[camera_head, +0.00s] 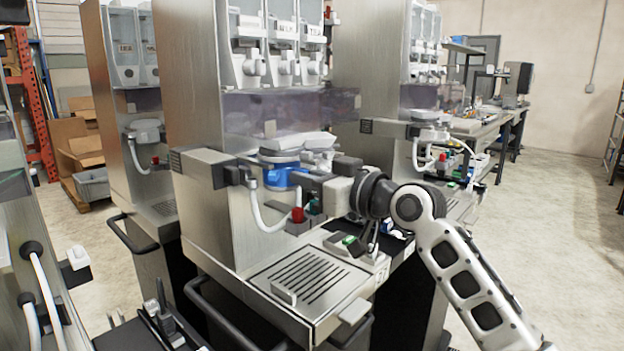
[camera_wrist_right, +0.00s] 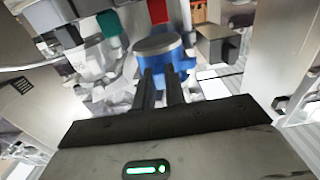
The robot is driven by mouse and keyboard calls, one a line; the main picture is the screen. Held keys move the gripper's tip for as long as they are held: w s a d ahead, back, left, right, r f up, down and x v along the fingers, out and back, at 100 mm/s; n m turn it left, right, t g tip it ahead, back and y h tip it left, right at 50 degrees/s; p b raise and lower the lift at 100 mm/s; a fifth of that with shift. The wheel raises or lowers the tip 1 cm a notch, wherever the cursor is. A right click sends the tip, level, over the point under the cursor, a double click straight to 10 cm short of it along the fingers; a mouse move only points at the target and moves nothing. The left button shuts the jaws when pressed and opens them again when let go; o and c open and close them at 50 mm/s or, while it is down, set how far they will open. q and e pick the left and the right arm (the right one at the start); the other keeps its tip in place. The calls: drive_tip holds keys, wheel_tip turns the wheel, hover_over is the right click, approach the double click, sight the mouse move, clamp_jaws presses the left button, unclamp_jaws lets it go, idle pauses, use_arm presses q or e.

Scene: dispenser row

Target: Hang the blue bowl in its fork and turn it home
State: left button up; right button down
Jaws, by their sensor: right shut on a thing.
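The blue bowl (camera_head: 275,176) is at the front of the middle dispenser, below its clear bins and next to the grey bracket arm. It also shows in the right wrist view as a blue body with a grey round top (camera_wrist_right: 172,58). My right gripper (camera_head: 300,179) reaches in from the right and is shut on the bowl. Its two dark fingers (camera_wrist_right: 160,88) meet the blue side in the wrist view. The fork is mostly hidden, and I cannot tell how the bowl sits in it. My left gripper is not in view.
A grey bracket arm (camera_head: 205,168) sticks out left of the bowl, with a white hose (camera_head: 262,218) below. A red-topped part (camera_head: 297,217) stands under my wrist. A slotted drip tray (camera_head: 308,276) lies in front. Similar dispensers stand on both sides.

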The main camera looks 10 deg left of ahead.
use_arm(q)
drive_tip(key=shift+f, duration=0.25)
use_arm(e)
drive_tip(key=shift+x, duration=1.2)
use_arm(q)
drive_tip(key=shift+b, duration=0.3)
use_arm(e)
drive_tip(key=shift+s+a+r+t+p, duration=0.1)
drive_tip(key=shift+t+p, duration=0.2)
drive_tip(key=shift+p, duration=0.9)
drive_tip(key=shift+s+m+t+h+p, duration=0.15)
drive_tip(key=shift+m+t+h+p, duration=0.15)
drive_tip(key=shift+m+h+p, duration=0.35)
drive_tip(key=p, duration=0.1)
drive_tip(key=t+p, duration=0.1)
drive_tip(key=p, duration=0.1)
drive_tip(key=shift+s+a+m+h, duration=0.15)
drive_tip(key=shift+a+m+h, duration=0.05)
drive_tip(key=shift+m+h, duration=0.05)
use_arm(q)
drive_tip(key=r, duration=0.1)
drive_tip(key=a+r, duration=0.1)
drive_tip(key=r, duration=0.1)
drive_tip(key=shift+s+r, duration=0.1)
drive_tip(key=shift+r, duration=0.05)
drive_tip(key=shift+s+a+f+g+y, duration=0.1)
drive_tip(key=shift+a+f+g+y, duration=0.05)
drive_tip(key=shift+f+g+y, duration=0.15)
